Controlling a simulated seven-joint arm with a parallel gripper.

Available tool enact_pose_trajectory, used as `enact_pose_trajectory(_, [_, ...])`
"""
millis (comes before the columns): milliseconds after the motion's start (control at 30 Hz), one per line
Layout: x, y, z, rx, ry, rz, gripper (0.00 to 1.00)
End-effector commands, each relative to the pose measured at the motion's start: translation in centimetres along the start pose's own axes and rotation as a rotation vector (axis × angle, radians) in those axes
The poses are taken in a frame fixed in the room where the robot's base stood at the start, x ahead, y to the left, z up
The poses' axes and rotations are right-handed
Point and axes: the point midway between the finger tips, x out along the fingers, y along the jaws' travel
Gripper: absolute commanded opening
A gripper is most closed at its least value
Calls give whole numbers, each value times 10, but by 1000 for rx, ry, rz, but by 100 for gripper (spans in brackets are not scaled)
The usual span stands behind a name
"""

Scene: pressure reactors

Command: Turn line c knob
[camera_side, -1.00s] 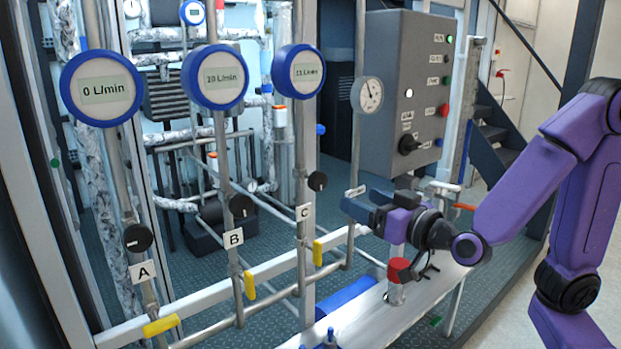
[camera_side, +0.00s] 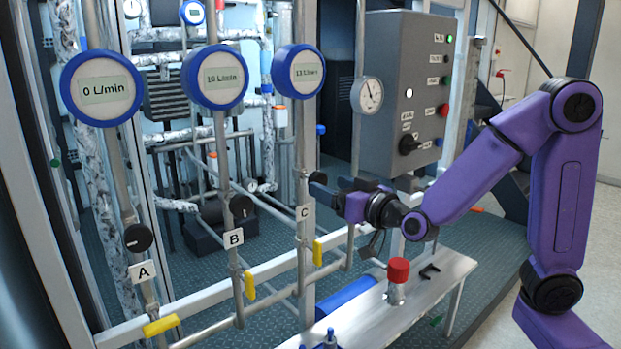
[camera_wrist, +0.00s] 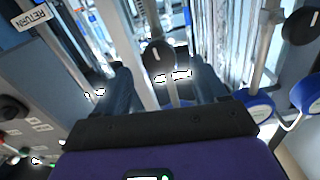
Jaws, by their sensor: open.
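The line C knob (camera_side: 317,178) is a black round knob on the vertical pipe above the C label (camera_side: 303,212). My gripper (camera_side: 326,190) is at this knob from the right, and its fingers partly cover it. In the wrist view the knob (camera_wrist: 158,56) has a small white mark and sits ahead of the gap between my open fingers (camera_wrist: 160,88). I cannot tell whether a finger touches it. The round blue-rimmed line C display (camera_side: 298,72) reads in L/min, its digits small and hard to read.
The line B knob (camera_side: 242,206) and line A knob (camera_side: 138,237) are to the left. Yellow handles, such as the one on line C (camera_side: 318,252), sit below. A gauge (camera_side: 367,95) and grey control box (camera_side: 415,95) stand right of line C. A red-capped fitting (camera_side: 398,270) stands on the bench.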

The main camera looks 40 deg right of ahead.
Motion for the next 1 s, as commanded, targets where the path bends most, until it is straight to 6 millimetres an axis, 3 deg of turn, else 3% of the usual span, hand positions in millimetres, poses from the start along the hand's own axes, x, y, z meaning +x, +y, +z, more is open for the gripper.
enact_pose_trajectory(200, [37,1,1,0,0,3,72])
enact_pose_trajectory(400, [62,1,0,1,0,3,72])
enact_pose_trajectory(600, [74,1,0,0,0,1,72])
enact_pose_trajectory(933, [76,1,0,0,0,0,72])
enact_pose_trajectory(1000, [76,1,0,0,0,0,49])
